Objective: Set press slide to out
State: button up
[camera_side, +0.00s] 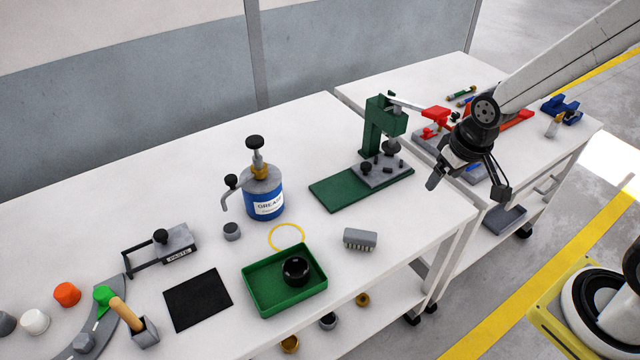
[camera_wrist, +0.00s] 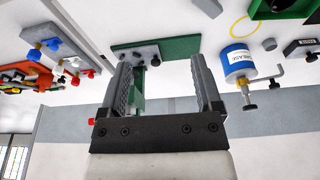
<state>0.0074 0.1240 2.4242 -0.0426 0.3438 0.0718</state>
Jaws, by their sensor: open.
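The green press (camera_side: 378,125) stands on a green base plate (camera_side: 335,193) at the right end of the near table. A grey slide plate (camera_side: 385,172) with dark knobs lies on the base, beneath the press head. My gripper (camera_side: 466,189) hangs to the right of the press, jaws apart and empty, clear of the slide. In the wrist view the grey slide plate (camera_wrist: 135,54) and green base (camera_wrist: 180,46) show beyond and between the open fingers (camera_wrist: 161,62). The fingers and palm hide part of the press there.
A blue grease can (camera_side: 263,197) stands left of the press. A green tray (camera_side: 284,290) holding a black ring and a grey brush (camera_side: 360,238) lie nearer the front. A second table (camera_side: 545,140) behind my gripper carries red and blue fixtures.

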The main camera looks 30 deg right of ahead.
jog(key=w+d+f+m, duration=0.2)
jog(key=w+f, duration=0.2)
jog(key=w, duration=0.9)
jog(key=m+t+h, duration=0.1)
jog(key=t, duration=0.1)
send_near(366, 165)
jog(key=shift+w+f, duration=0.35)
jog(key=shift+f+g, duration=0.1)
jog(key=shift+g, duration=0.2)
jog(key=shift+x, duration=3.8)
grip_shut()
